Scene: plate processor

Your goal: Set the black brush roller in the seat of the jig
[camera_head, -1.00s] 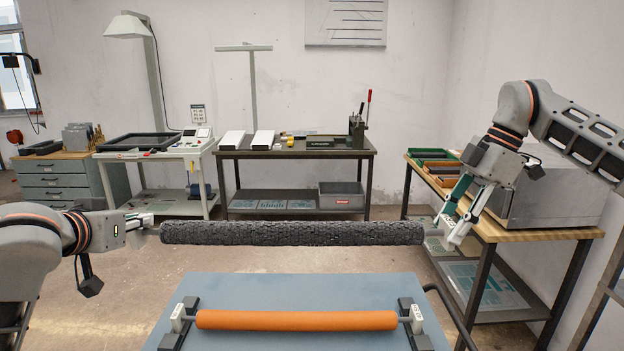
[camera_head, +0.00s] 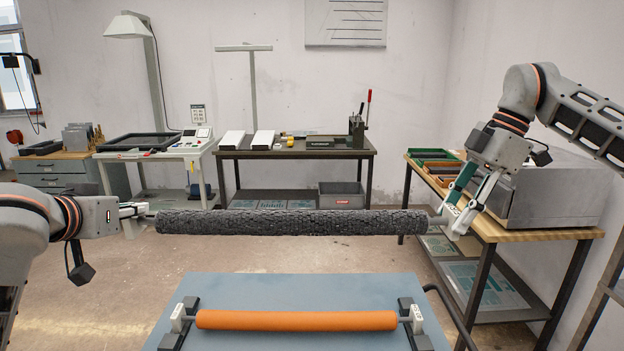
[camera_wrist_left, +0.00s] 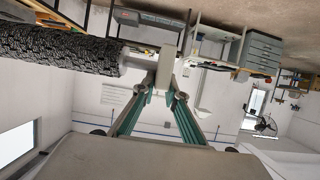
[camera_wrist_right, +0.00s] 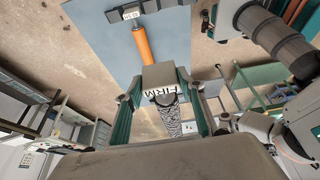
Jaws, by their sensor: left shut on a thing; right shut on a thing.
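The black brush roller (camera_head: 290,222) hangs level in the air between my two grippers, above and beyond the blue-grey table. My left gripper (camera_head: 138,210) is shut on the end block at its left end; the left wrist view shows this block (camera_wrist_left: 168,65) between the fingers and the roller (camera_wrist_left: 60,48) beyond. My right gripper (camera_head: 448,222) is shut on the right end block, whose lettering (camera_wrist_right: 160,88) shows in the right wrist view. Two black stands (camera_head: 180,322) on the table carry an orange roller (camera_head: 296,320). I cannot make out another jig seat.
The blue-grey table (camera_head: 300,285) has bare surface behind the orange roller. A wooden bench (camera_head: 540,235) with trays and a grey box stands at right, close to my right arm. A dark bench (camera_head: 295,155) and white table stand at the back wall.

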